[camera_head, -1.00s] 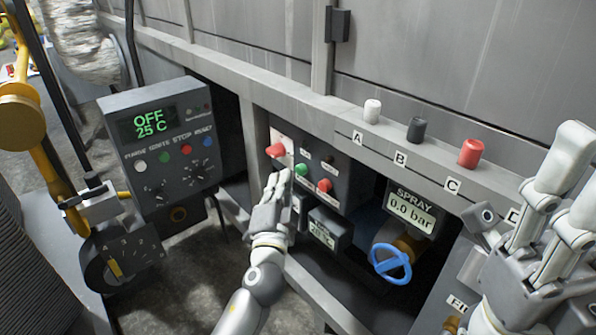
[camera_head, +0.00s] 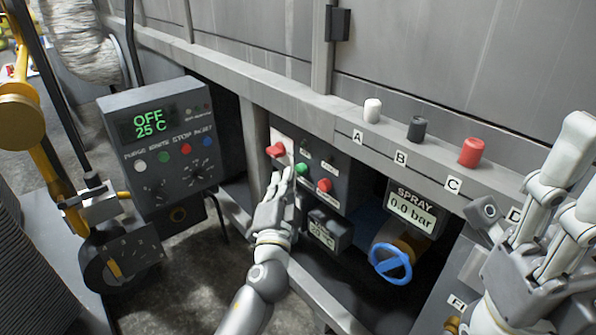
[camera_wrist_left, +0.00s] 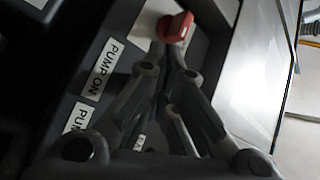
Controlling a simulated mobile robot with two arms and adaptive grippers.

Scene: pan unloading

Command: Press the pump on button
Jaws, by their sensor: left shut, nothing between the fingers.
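The pump panel (camera_head: 335,163) is a dark box under the grey ledge. It carries a green button (camera_head: 302,169), a red button (camera_head: 324,185) to its right and a red knob (camera_head: 275,150) on a pale plate at upper left. My left gripper (camera_head: 282,171) is shut and empty, its fingertips close to the left of the green button; contact cannot be told. In the left wrist view a PUMP ON label (camera_wrist_left: 98,70) lies left of the fingers and the red knob (camera_wrist_left: 172,27) beyond the tips. The green button is not visible there. My right gripper (camera_head: 585,160) is open at the right.
A control box (camera_head: 165,145) reading OFF 25 C stands at left. A SPRAY display (camera_head: 411,209) reading 0.0 bar and a blue valve wheel (camera_head: 390,263) are right of the panel. White, black and red knobs (camera_head: 471,152) stand on the ledge (camera_head: 290,95).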

